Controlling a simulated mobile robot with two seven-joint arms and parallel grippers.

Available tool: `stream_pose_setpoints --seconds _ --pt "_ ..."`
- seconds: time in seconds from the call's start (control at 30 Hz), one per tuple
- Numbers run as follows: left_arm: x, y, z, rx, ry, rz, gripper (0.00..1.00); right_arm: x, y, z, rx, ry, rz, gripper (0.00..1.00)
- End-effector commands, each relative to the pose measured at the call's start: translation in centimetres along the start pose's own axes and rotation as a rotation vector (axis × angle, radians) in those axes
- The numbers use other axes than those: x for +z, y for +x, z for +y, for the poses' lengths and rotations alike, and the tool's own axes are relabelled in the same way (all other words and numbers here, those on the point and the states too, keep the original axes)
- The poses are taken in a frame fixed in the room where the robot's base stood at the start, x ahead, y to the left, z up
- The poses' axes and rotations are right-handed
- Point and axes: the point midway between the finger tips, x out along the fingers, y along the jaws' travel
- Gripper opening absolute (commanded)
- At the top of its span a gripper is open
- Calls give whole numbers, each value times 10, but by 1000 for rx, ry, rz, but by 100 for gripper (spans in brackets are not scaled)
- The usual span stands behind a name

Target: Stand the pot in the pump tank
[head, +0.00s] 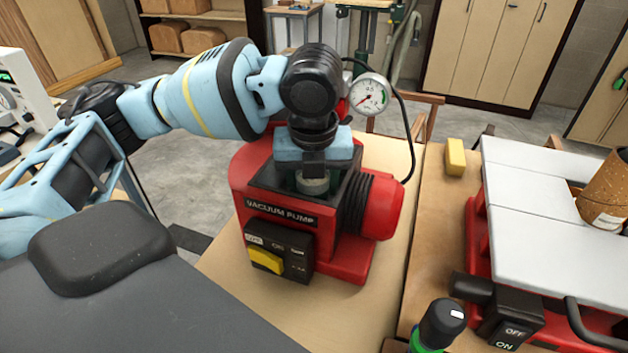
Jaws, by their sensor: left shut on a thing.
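The red vacuum pump (255,190) stands on the wooden bench, with a black open-topped tank (268,189) in its top. My left gripper (313,170) points straight down over the tank and is shut on the pot (313,186), a small grey-green cylinder. The pot is upright, and its lower part is at or inside the tank opening. I cannot tell whether it touches the tank floor. The gripper and wrist hide the pot's top. My right gripper is not in view.
A gauge (368,94) and black hose rise behind the pump. A yellow switch (266,261) is on its front. A yellow block (455,157) and a red machine with a pale top (530,185) are to the right. A green-and-black bottle (438,325) stands at the front.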

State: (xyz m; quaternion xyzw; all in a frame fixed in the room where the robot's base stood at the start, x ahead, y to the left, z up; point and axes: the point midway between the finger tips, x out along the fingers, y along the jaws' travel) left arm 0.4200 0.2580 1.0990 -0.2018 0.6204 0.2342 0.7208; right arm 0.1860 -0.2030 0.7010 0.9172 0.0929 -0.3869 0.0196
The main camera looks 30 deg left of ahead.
Motion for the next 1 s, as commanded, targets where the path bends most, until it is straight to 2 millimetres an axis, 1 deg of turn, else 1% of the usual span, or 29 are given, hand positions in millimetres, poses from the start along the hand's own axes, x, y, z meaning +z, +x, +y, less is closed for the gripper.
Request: stream_pose_setpoints --seconds 0.37,0.4,0.43,0.47,0.73,0.83,0.93,1.0 --pt "0 3 0 -2 -1 -3 26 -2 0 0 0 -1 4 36" --pt "0 3 0 -2 -1 -4 54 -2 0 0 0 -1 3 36" --pt "0 3 0 -2 -1 -4 58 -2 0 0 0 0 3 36" --pt "0 3 0 -2 -1 -3 59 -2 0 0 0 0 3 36" --pt "0 3 0 -2 0 -3 59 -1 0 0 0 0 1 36" --pt "0 -1 0 -2 0 -2 59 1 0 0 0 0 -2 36" --pt "1 -15 -1 -4 0 -5 59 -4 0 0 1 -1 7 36" --pt "1 -29 -1 -7 -1 -7 59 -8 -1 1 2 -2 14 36"
